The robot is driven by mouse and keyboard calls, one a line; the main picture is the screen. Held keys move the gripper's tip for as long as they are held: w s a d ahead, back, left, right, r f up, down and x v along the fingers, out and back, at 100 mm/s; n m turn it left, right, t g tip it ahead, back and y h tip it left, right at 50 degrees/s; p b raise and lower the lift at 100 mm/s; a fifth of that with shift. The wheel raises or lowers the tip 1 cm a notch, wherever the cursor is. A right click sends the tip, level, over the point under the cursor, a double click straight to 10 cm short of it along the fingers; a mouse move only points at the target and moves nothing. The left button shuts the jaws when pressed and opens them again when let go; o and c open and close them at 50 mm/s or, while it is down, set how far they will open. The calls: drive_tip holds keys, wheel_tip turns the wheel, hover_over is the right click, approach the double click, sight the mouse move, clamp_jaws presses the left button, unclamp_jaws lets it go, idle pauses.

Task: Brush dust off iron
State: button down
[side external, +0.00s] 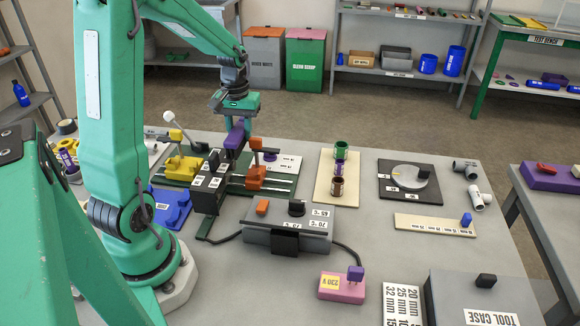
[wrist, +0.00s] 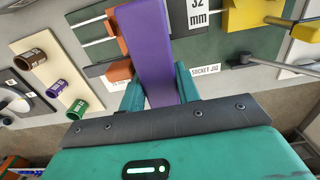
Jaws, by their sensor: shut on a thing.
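My gripper (side external: 238,118) points down over the jig, shut on a purple bar (side external: 235,137). In the wrist view the purple bar (wrist: 150,50) stands between my gripper's two green fingers (wrist: 160,90). I cannot tell whether it is the brush; no bristles show. A dark upright block (side external: 205,201) with white labels stands just left of and below the gripper, and may be the iron. A dark cable runs from its foot to the grey control box (side external: 285,240) marked with temperatures. Dust is too small to make out.
The green jig board (side external: 284,184) carries yellow (side external: 183,165) and orange clamps (side external: 256,179). Right of it are a beige board (side external: 326,192) with coloured sockets and a black dial board (side external: 424,193). A pink 230 V block (side external: 343,288) and tool case (side external: 500,290) lie in front.

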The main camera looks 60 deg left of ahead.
idle(0.3)
drive_tip(key=shift+r, duration=3.05)
drive_tip(key=shift+r, duration=0.1)
drive_tip(key=shift+r, duration=1.4)
